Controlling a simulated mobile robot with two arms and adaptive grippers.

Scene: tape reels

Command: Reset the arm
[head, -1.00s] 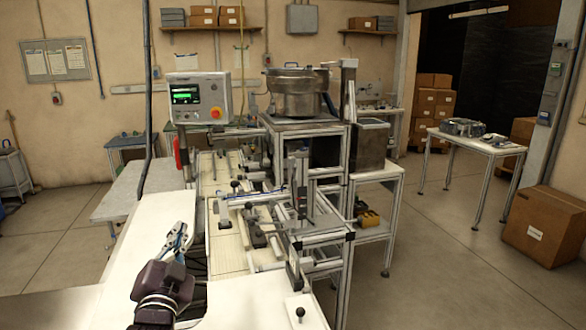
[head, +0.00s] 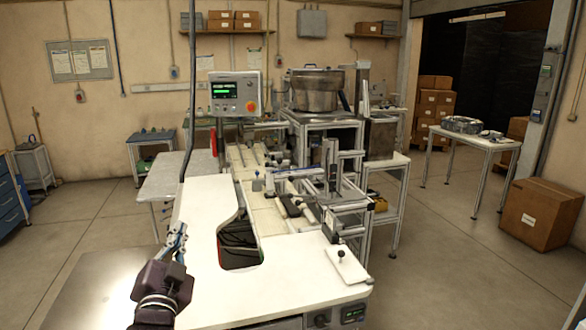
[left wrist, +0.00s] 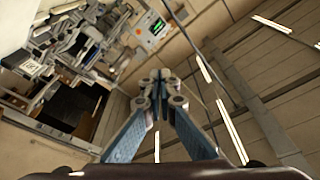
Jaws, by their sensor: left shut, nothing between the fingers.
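My left gripper (head: 177,237) is at the lower left in the head view, in front of the white worktop's left edge. Its blue fingers are together and empty, pointing up and away. In the left wrist view the closed fingertips (left wrist: 160,80) show at the centre with nothing between them. My right gripper is in neither view.
A white worktop (head: 200,210) with a dark cut-out stands just right of my left gripper. Behind it are a machine with a steel bowl (head: 316,90) and a control panel (head: 235,94). A cardboard box (head: 541,215) is at right. Floor (head: 90,215) is open at left.

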